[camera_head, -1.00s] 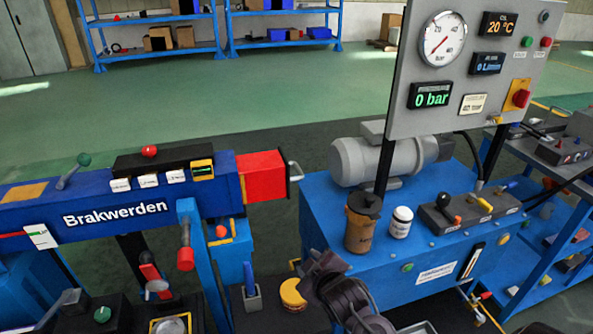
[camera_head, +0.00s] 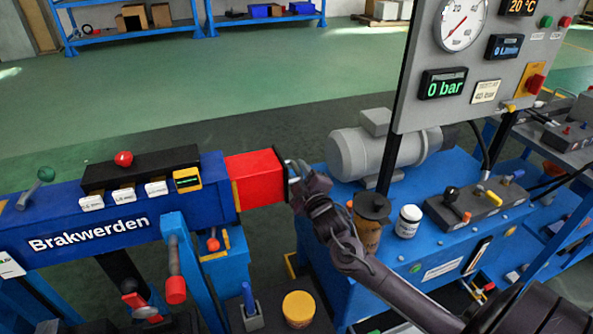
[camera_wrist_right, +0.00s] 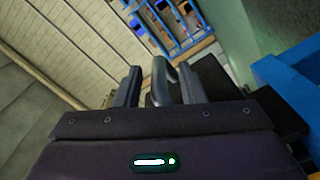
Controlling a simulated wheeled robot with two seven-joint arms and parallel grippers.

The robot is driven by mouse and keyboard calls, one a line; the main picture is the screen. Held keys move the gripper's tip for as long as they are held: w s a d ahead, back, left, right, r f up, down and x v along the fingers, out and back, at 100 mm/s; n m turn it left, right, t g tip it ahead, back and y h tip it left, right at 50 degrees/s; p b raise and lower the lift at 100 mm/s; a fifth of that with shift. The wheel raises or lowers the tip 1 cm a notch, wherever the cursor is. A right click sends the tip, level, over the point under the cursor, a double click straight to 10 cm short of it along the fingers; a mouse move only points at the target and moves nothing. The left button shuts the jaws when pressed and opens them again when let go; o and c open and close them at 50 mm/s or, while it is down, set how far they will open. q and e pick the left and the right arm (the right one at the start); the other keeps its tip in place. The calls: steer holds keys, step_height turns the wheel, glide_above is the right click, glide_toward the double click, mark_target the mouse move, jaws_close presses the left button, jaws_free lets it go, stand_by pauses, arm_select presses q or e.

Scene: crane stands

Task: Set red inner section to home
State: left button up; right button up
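The red inner section (camera_head: 257,178) sticks out of the right end of the blue beam marked "Brakwerden" (camera_head: 130,212). A metal handle (camera_head: 291,168) is on its outer end, partly hidden by my right gripper. My right gripper (camera_head: 298,178) is at this handle, its arm coming in from the lower right. In the right wrist view, the grey curved handle (camera_wrist_right: 163,82) shows between the two fingers of my right gripper (camera_wrist_right: 157,86). The fingers look apart, with a gap beside the handle. My left gripper is not in view.
A blue bench with a grey motor (camera_head: 375,150), a brown canister (camera_head: 368,222) and a white jar (camera_head: 408,221) stands right of the handle, close to my right arm. A gauge panel (camera_head: 470,60) rises above it. A yellow-lidded jar (camera_head: 299,308) is below. Green floor behind is clear.

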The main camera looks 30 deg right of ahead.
mark_target(254, 179)
steer(key=shift+w+d, duration=0.15)
steer(key=shift+w, duration=0.55)
steer(key=shift+r, duration=0.15)
jaws_close()
